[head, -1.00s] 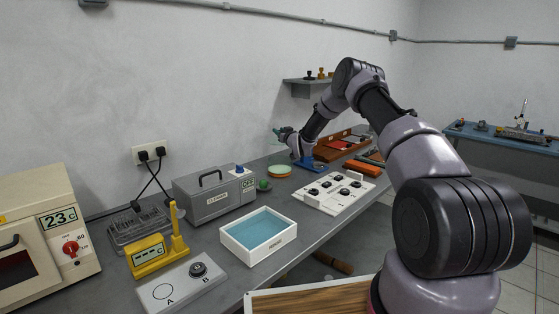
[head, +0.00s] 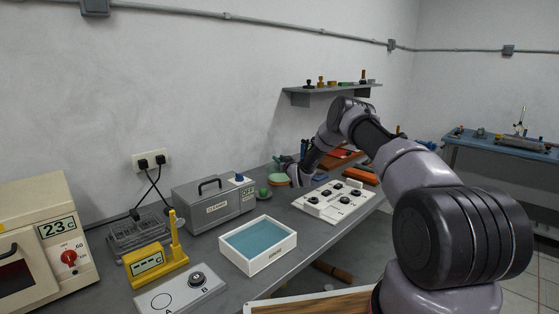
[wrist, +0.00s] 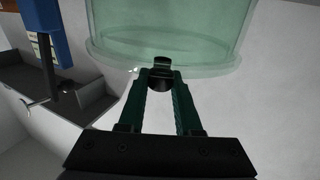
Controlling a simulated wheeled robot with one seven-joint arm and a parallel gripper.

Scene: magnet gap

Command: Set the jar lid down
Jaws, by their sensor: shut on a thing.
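The jar lid (wrist: 165,28) looks like a clear green glass piece with a rounded rim, filling the top of the wrist view. A small dark knob sits on its near edge. My gripper (wrist: 162,80) is shut on this knob with its dark green fingers.
A white switch panel (head: 333,201) lies to the right of the disc. A grey box with a handle (head: 214,203) and a white tray of blue (head: 284,258) stand nearer. A wall shelf (head: 300,97) hangs behind. A grey tray (wrist: 85,97) shows left in the wrist view.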

